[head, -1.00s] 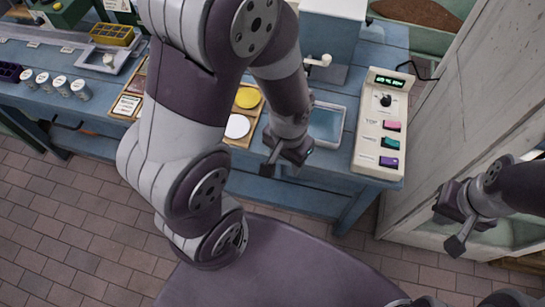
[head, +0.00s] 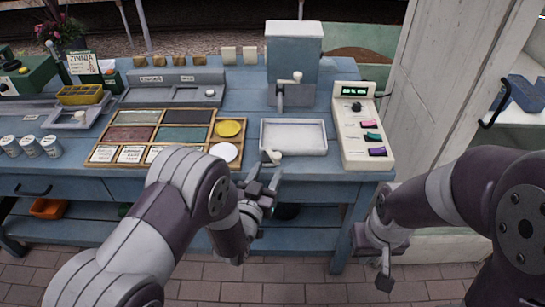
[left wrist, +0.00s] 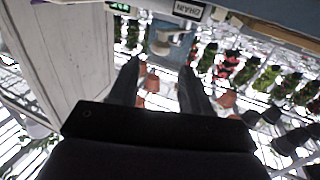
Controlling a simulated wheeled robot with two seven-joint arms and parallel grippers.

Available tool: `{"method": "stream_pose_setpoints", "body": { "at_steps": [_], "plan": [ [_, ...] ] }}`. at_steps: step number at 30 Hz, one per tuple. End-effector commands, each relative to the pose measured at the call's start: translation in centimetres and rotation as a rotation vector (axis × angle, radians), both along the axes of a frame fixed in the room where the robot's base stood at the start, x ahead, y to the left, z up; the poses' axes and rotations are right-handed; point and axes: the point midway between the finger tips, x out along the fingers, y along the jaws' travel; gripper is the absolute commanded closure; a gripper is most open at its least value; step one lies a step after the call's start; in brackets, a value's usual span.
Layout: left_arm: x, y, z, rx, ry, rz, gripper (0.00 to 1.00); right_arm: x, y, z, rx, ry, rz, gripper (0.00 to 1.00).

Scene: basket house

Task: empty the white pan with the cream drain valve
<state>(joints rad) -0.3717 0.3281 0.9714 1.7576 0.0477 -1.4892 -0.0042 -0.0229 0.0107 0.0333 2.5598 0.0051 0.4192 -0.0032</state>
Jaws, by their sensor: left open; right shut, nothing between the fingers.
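The white pan (head: 310,135) is a shallow rectangular tray set in the blue bench, right of the middle. Its inside looks pale and even; I cannot tell how much liquid it holds. The cream drain valve (head: 272,156) is at the pan's front left corner. My left gripper (head: 262,178) is open and empty, just below and in front of the valve. My right gripper (head: 372,258) is shut and empty, low in front of the bench.
A control box (head: 360,130) with coloured buttons stands right of the pan. A blue-grey dispenser (head: 293,60) with a cream tap stands behind it. A wooden sorting tray (head: 165,135) with yellow and white discs lies to the left. A whitish wall panel (head: 440,90) bounds the right.

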Motion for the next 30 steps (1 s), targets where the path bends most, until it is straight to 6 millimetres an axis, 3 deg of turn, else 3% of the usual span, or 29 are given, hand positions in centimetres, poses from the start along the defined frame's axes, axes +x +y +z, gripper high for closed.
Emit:
{"method": "stream_pose_setpoints", "body": {
  "at_steps": [3,9,20,24,30],
  "plan": [
    [2.9,-1.0,0.0,0.000,-0.001,0.000,0.52,0.0,0.0,0.0,0.000,0.000,0.000,1.00],
    [6.3,-2.1,-0.1,0.000,0.001,-0.001,0.52,0.0,0.0,0.0,0.000,0.000,0.000,1.00],
    [7.2,-2.4,-0.1,0.001,0.003,-0.001,0.52,0.0,0.0,0.0,0.000,0.000,0.000,1.00],
    [7.2,-2.4,0.0,0.001,0.002,-0.001,0.97,0.0,0.0,0.0,0.000,0.000,0.000,1.00],
    [7.2,-2.3,0.0,0.000,0.000,-0.008,1.00,0.0,0.0,-0.1,0.000,0.000,0.000,1.00]
  ]
}}
